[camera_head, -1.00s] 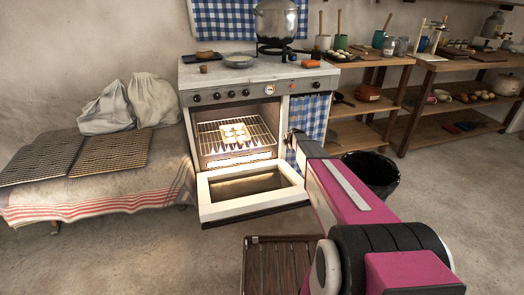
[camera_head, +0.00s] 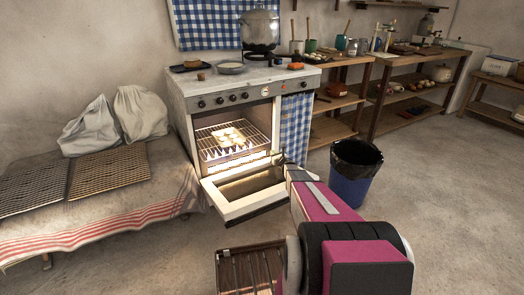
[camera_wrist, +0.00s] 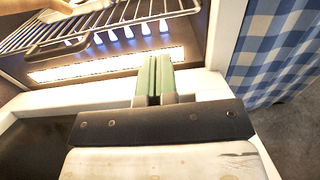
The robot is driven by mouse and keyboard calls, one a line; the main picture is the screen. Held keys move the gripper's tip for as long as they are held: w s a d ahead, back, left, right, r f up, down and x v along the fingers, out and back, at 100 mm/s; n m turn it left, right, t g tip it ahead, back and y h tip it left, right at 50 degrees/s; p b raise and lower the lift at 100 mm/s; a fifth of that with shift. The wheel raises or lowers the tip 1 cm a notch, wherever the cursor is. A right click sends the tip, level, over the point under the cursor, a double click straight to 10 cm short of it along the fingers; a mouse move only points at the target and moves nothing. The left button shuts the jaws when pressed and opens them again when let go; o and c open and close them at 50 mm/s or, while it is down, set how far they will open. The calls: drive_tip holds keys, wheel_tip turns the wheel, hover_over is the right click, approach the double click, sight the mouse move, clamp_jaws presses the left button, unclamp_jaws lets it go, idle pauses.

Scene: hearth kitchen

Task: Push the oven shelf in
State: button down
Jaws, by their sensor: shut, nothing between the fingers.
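The oven (camera_head: 240,110) stands against the wall with its door (camera_head: 245,205) folded down open. The shelf's wires also show at the top left of the wrist view (camera_wrist: 125,20), above a bright strip. My gripper (camera_head: 280,158) is at the right side of the oven opening, near the door's hinge end. In the wrist view its green fingers (camera_wrist: 156,60) are together and empty, below the shelf in the picture, with a visible gap to it.
A checked curtain (camera_head: 296,125) hangs just right of the oven and beside my gripper (camera_wrist: 275,45). A blue bin (camera_head: 352,188) stands to the right. A slatted wooden piece (camera_head: 240,270) is in front. A cloth-covered bench (camera_head: 90,225) is left.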

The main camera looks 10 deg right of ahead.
drive_tip(key=x, duration=1)
